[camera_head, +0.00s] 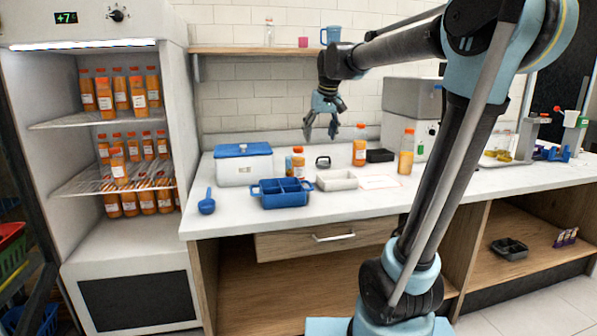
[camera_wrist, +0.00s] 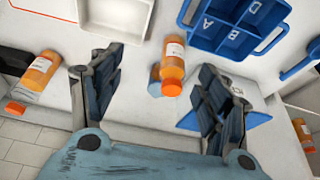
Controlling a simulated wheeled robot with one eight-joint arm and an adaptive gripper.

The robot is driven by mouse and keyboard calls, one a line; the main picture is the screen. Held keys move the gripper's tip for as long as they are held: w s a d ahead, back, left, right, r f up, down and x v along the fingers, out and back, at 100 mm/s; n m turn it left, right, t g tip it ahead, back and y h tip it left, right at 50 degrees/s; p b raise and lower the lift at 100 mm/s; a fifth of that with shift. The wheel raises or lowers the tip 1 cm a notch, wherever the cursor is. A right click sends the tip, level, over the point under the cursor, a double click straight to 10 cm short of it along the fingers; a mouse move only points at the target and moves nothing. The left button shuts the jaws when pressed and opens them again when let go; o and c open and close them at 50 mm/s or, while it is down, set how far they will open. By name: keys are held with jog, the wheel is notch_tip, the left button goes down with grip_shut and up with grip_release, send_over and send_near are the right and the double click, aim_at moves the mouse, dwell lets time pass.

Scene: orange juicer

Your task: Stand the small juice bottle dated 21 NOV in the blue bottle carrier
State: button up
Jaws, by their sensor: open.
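The blue bottle carrier (camera_head: 283,205) stands on the counter; its compartments look empty. In the wrist view the carrier (camera_wrist: 186,14) is at the top right, with the letters A, B and D on its compartment floors. A small orange juice bottle (camera_head: 298,165) stands just behind the carrier. In the wrist view a bottle with an orange cap (camera_wrist: 172,72) shows between and beyond my finger tips, apart from both. Its label is too small to read, so I cannot tell which bottle is dated 21 NOV. My gripper (camera_head: 321,129) is open and empty, pointing down above the counter.
Taller juice bottles (camera_head: 360,147) (camera_head: 406,155) stand to the right. A white tray (camera_head: 337,184) is beside the carrier. A blue-lidded cooler box (camera_head: 243,170) and blue scoop (camera_head: 207,204) are to the left. An open fridge (camera_head: 125,240) holds several bottles. A shelf (camera_head: 250,50) hangs above.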

send_near(299, 147)
jog(key=s+d+r, duration=0.1)
jog(key=d, duration=0.1)
jog(key=a, duration=0.1)
jog(key=shift+n, duration=0.4)
jog(key=x, duration=1)
jog(key=shift+w+a+f, duration=0.1)
jog(key=shift+w+a, duration=0.25)
jog(key=shift+w, duration=0.1)
jog(key=shift+s+x, duration=0.2)
jog(key=shift+x, duration=1.35)
jog(key=shift+s+x, duration=0.2)
jog(key=shift+x, duration=1.35)
jog(key=shift+a+f, duration=0.1)
jog(key=shift+a, duration=0.1)
jog(key=c, duration=1.5)
